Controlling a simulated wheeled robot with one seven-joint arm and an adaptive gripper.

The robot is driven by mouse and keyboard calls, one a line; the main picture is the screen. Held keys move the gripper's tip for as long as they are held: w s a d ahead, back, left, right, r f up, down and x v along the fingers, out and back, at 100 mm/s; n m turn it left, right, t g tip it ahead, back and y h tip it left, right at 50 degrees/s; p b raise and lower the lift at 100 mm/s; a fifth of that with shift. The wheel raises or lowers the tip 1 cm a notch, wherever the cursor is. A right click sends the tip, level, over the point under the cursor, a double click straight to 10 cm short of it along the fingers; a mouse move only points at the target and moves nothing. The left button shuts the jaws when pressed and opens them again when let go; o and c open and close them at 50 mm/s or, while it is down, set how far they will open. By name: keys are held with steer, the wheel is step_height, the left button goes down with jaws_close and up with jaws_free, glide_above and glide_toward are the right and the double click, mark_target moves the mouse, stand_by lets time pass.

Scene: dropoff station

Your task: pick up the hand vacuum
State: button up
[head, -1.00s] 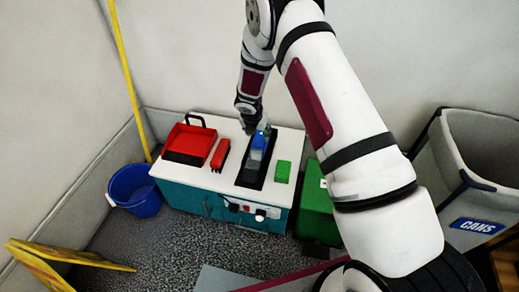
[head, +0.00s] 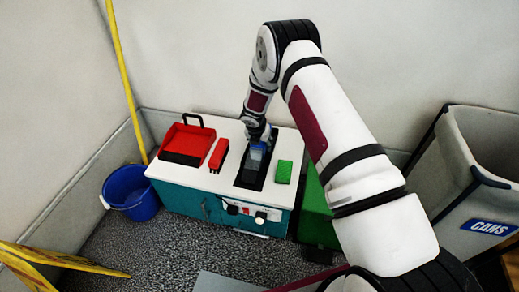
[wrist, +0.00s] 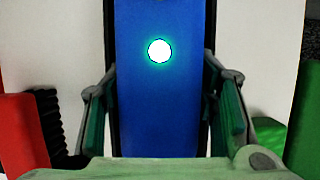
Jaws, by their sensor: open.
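The hand vacuum (head: 256,155) is blue and grey and lies in a dark recess on the white top of the teal cabinet. In the wrist view its blue body (wrist: 160,100) with a glowing round light fills the middle. My gripper (head: 257,139) is over the vacuum's far end. In the wrist view my gripper (wrist: 165,115) is open, with one finger on each side of the blue body. I cannot tell whether the fingers touch it.
On the white cabinet top (head: 222,178) are a red dustpan (head: 190,138), a red brush (head: 218,154) and a green sponge (head: 284,171). A blue bucket (head: 130,192) stands left, a grey cans bin (head: 478,165) right. A yellow folding sign (head: 60,258) lies front left.

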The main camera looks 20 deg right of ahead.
jaws_close()
steer(key=shift+r, duration=0.1)
steer(key=shift+r, duration=0.15)
steer(key=shift+r+p, duration=0.25)
steer(key=shift+p, duration=0.05)
step_height(320, 180, up, 3)
steer(key=shift+w+r+p, duration=0.1)
steer(key=shift+p, duration=0.8)
steer(key=s+r, duration=0.1)
steer(key=s, duration=1.5)
steer(key=shift+a, duration=0.1)
